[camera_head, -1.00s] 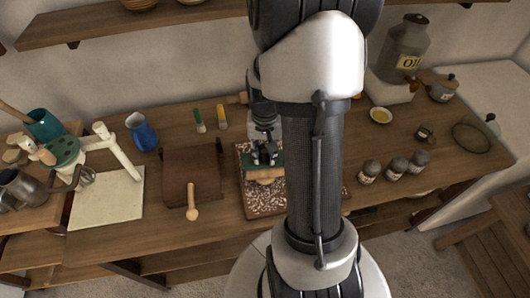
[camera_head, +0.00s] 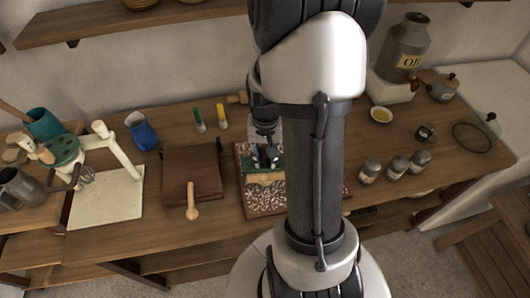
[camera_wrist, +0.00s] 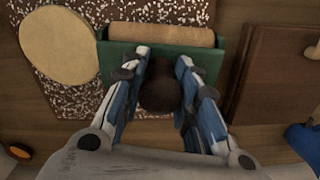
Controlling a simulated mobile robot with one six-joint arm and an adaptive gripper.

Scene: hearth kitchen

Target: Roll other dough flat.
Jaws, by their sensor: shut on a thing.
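The dough roller (camera_head: 267,178) has a green housing and a pale wooden cylinder. It also shows in the wrist view (camera_wrist: 165,35), on or just over the speckled board (camera_wrist: 100,125). My gripper (camera_wrist: 162,62) is shut on the roller's dark knob (camera_wrist: 160,95), with a finger on each side; it also shows in the head view (camera_head: 266,155). A flat round piece of dough (camera_wrist: 57,46) lies on the board beside the roller. My arm hides it in the head view. I see no other dough; any under the roller is hidden.
A brown box-like block (camera_head: 192,172) with a wooden handle stands left of the board (camera_head: 265,203). Three small jars (camera_head: 396,168) stand to the right. A blue jug (camera_head: 141,131) and two small brushes (camera_head: 199,121) stand behind.

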